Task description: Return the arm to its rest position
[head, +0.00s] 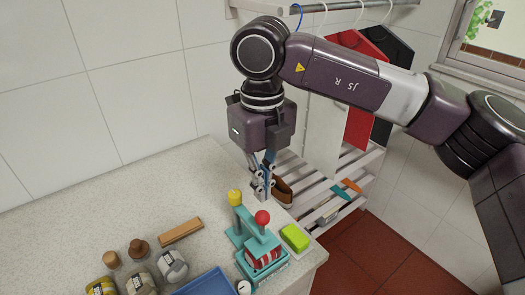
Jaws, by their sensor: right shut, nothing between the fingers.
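My right arm comes in from the right and reaches across the upper part of the head view. Its gripper (262,185) points down and is shut and empty, with its fingertips near the back right edge of the stone counter (100,220). It is above and behind a teal device with a red ball knob (262,217) and a yellow knob. I cannot tell whether the fingertips touch the counter. My left gripper is not in view.
A green block (295,238) lies by the counter's right edge. Jars (172,265), a wooden block (181,231) and a blue tray (208,284) are at the front. A slatted white rack (320,185) holding a brown shoe (282,192) stands behind. Tiled walls bound the back.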

